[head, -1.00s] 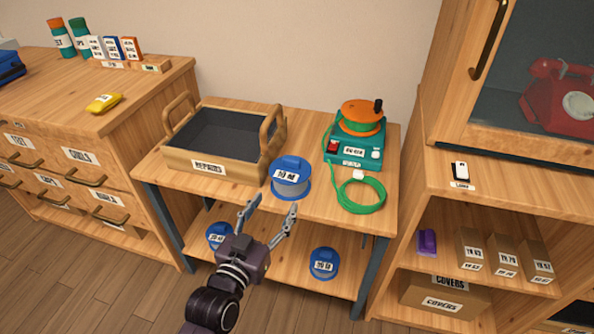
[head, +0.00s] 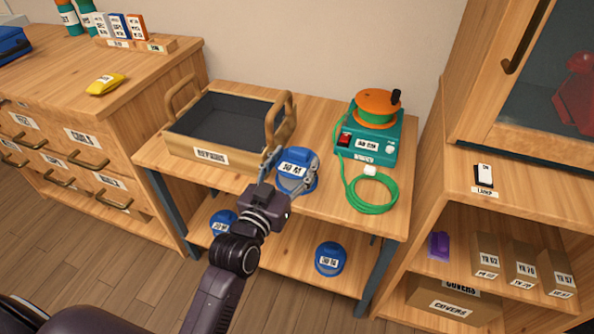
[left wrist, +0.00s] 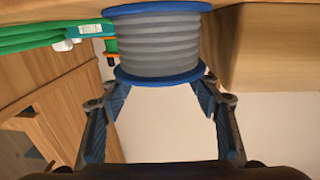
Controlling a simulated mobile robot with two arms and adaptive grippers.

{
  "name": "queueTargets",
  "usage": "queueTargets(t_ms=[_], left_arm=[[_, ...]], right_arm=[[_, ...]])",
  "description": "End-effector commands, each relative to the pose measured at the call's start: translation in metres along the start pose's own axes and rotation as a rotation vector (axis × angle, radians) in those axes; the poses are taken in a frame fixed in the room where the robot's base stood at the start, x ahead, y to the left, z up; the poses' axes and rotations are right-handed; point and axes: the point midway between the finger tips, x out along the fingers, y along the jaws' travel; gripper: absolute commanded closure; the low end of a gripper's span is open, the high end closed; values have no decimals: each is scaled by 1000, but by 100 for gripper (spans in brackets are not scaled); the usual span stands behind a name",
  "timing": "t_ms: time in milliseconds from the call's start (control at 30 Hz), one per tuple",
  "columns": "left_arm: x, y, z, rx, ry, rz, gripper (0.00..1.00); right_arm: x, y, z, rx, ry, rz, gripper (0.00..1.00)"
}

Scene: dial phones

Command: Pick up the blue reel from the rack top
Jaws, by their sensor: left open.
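The blue reel (head: 299,157) with a white label stands on the rack top (head: 232,186), right of the repairs tray. In the left wrist view the reel (left wrist: 158,45) shows its grey wound middle between two blue flanges. My left gripper (head: 287,176) is open at the near side of the reel, one finger toward each side. In the left wrist view the open fingers (left wrist: 160,95) point at the reel, which lies between and just beyond their tips; I cannot tell whether they touch it. My right gripper is not in view.
The wooden repairs tray (head: 189,149) stands close left of the reel. A teal machine (head: 374,148) with an orange-topped spool and a green cable coil (head: 371,207) is to the right. Two blue reels (head: 330,259) (head: 222,222) sit on the lower shelf.

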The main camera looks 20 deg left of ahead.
Motion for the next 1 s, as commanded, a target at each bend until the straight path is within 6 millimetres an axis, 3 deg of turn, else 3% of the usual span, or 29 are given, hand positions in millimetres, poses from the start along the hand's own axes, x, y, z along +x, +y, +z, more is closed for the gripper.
queueTargets(t_ms=[200, 467, 1000], left_arm=[[23, 0, 1, 0, 0, -1, 44], [24, -1, 1, 1, -1, -1, 44], [24, 0, 0, 1, -1, -1, 100]], right_arm=[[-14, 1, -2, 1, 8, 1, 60], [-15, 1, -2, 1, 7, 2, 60], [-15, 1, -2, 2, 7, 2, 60]])
